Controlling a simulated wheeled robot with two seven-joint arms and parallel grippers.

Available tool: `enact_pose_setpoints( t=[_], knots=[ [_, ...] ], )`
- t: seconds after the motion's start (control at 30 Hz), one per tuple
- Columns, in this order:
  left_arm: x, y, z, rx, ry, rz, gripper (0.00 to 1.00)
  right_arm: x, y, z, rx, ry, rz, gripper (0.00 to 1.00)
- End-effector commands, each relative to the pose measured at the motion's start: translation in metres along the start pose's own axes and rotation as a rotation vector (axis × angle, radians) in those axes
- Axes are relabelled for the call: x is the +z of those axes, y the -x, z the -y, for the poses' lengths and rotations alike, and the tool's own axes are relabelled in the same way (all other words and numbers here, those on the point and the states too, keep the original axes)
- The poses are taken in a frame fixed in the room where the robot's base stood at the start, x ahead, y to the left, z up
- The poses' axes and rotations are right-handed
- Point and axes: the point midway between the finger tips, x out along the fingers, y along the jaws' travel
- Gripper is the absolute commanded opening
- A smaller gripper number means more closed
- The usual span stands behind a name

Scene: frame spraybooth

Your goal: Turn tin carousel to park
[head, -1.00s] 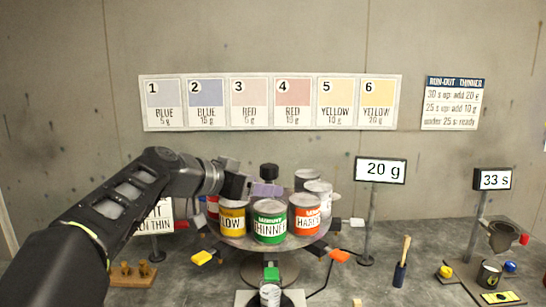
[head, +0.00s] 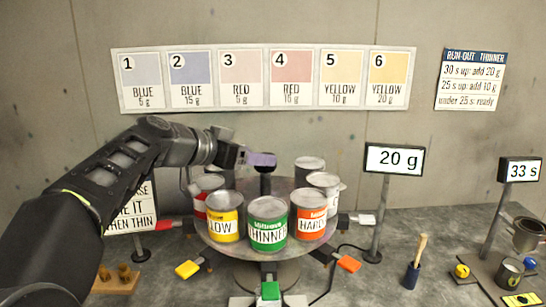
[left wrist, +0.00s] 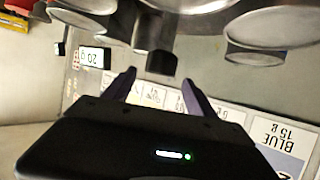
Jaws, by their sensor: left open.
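The tin carousel (head: 222,246) is a round grey turntable with several tins on it and coloured tabs around its edge. A dark post with a black knob (head: 265,143) rises at its middle. Yellow (head: 224,226), green THINNER (head: 268,232) and orange HARDENER (head: 310,222) tins face me. My left gripper (head: 262,160) is open above the tins, its purple fingers overlapping the knob in the head view. In the left wrist view, a dark knob-like part (left wrist: 155,60) lies near the space between the fingertips (left wrist: 160,85); contact cannot be told. My right gripper is not in view.
A "20 g" display (head: 395,160) stands right of the carousel, and a "33 s" display (head: 521,171) at far right. A brush in a dark holder (head: 412,276) and a cup stand (head: 510,270) are on the right. A wall chart (head: 264,80) hangs behind.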

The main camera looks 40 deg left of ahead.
Motion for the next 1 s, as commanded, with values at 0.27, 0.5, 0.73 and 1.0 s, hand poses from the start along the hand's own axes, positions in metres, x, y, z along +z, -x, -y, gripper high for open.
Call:
enact_pose_setpoints(
  t=[0.27, 0.5, 0.73, 1.0],
  knots=[
    [-0.002, -0.033, 0.0, 0.004, 0.003, 0.003, 0.66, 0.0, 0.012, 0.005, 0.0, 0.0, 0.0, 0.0],
    [-0.001, -0.067, -0.001, 0.002, 0.002, 0.002, 0.66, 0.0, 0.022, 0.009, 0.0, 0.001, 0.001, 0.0],
    [0.0, -0.075, 0.0, 0.0, 0.0, 0.0, 0.66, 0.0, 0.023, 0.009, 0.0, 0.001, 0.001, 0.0],
    [0.0, -0.075, 0.0, 0.0, 0.0, 0.0, 0.56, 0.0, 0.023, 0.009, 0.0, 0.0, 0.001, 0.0]
  ],
)
